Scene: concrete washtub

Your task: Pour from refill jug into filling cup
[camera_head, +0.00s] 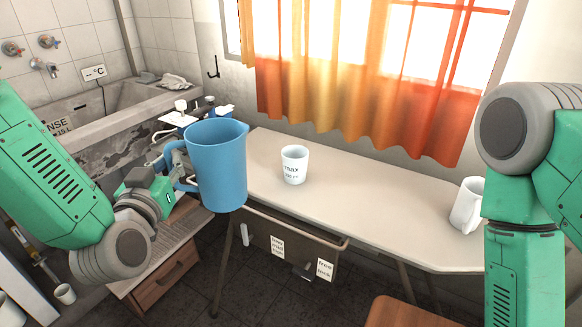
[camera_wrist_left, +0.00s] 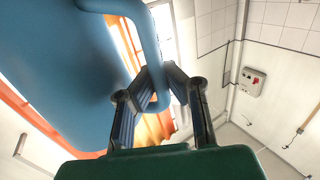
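A large blue jug (camera_head: 218,165), taken as the refill jug, is held in the air at the left end of the light table, roughly upright. My left gripper (camera_head: 182,178) is at its handle, on the left side. In the left wrist view the gripper's fingers (camera_wrist_left: 160,100) close around the blue handle (camera_wrist_left: 150,45), and the jug's body (camera_wrist_left: 60,70) fills the left. The white filling cup (camera_head: 294,165), marked "max", stands upright on the table, right of the jug and apart from it. The insides of jug and cup are not clearly visible. My right gripper is out of view.
A white pitcher (camera_head: 468,205) stands at the table's right end, near my right arm. The table (camera_head: 370,200) is clear between cup and pitcher. A concrete washtub (camera_head: 105,120) and a wooden drawer unit (camera_head: 165,280) are at left. Orange curtains (camera_head: 350,90) hang behind.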

